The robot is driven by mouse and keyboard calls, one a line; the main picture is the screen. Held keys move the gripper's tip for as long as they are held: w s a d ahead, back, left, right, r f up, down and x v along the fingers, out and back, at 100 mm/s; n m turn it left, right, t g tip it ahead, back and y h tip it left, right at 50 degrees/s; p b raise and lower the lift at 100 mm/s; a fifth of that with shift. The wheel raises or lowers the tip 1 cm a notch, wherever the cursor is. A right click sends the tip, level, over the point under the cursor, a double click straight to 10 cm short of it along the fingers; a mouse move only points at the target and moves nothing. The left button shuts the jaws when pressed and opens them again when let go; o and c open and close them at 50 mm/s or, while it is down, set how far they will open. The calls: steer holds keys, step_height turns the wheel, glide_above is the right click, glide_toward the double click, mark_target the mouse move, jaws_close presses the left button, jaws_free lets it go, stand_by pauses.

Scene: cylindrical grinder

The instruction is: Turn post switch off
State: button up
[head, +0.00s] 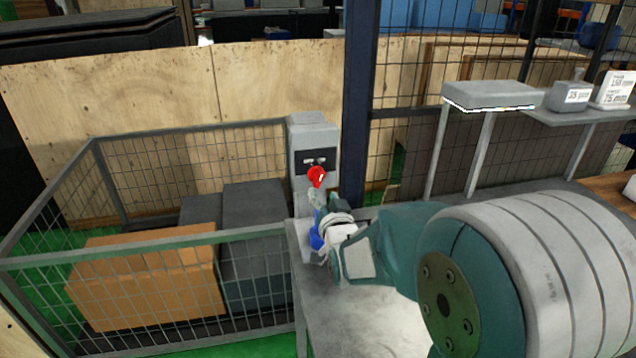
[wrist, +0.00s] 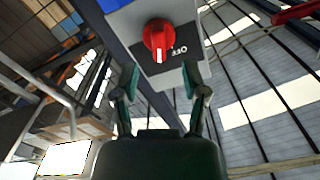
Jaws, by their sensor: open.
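The post switch is a red rotary knob (wrist: 158,40) on a grey box with a dark label plate. In the wrist view the knob's white mark points down the picture, and the word OFF is upside down to its right. In the head view the red knob (head: 316,177) shows low on the grey post box (head: 312,135). My gripper (wrist: 161,78) is open, its two fingers apart below the knob on either side, with nothing between them. It also shows in the head view (head: 316,197), just below the knob. I see no clear contact.
A mesh cage (head: 150,245) holding an orange-brown box (head: 150,275) and dark boxes stands left of the post. A dark blue fence post (head: 357,100) rises close to its right. A grey table (head: 365,325) lies below my arm. A shelf (head: 575,115) stands at right.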

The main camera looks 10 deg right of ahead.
mark_target(319, 182)
steer(key=w, duration=0.5)
steer(key=shift+w+d, duration=0.15)
steer(key=shift+w, duration=0.2)
jaws_close()
